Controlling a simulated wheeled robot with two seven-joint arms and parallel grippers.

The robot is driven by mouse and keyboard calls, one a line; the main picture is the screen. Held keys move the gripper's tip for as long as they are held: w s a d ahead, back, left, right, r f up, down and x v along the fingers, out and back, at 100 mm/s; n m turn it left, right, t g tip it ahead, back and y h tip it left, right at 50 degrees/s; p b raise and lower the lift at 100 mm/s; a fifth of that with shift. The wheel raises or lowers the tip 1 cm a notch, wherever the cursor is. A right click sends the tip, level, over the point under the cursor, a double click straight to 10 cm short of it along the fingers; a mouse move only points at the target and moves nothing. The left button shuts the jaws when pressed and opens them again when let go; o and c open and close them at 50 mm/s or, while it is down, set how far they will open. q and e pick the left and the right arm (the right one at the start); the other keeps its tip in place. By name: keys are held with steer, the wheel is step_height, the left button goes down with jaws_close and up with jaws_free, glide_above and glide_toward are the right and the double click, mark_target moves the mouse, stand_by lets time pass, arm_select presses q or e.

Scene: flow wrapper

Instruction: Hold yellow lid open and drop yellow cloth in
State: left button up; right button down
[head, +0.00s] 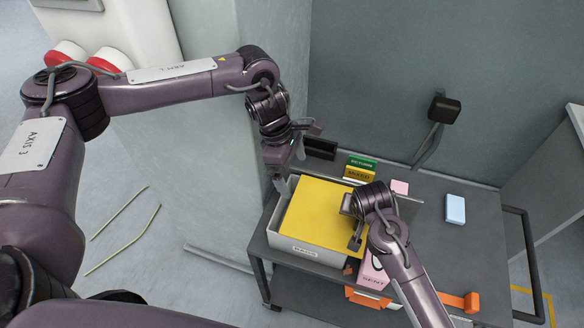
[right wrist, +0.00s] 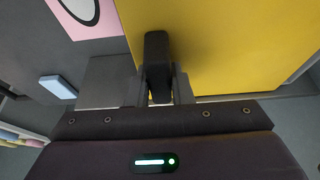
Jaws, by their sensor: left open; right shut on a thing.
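The yellow lid (head: 318,212) lies over a pale grey bin (head: 305,252) with a label on its front, on the dark cart. I cannot tell whether the lid is slightly raised. My right gripper (head: 354,228) is at the lid's right side, shut on a dark handle. In the right wrist view the handle (right wrist: 158,60) sits between the fingers, against the yellow lid (right wrist: 225,50). My left gripper (head: 284,182) is open, pointing down by the bin's back left corner. I cannot make out a yellow cloth; the bin's inside is hidden.
A pink box (head: 373,273) stands right of the bin. Green (head: 362,162) and yellow (head: 359,173) labelled pieces are behind it. A light blue block (head: 455,209) lies on the cart (head: 435,245), whose right part is mostly clear. A wall stands behind.

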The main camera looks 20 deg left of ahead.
steer(key=shift+w+a+r, duration=0.1)
steer(key=shift+a, duration=1.45)
steer(key=c, duration=1.2)
jaws_free()
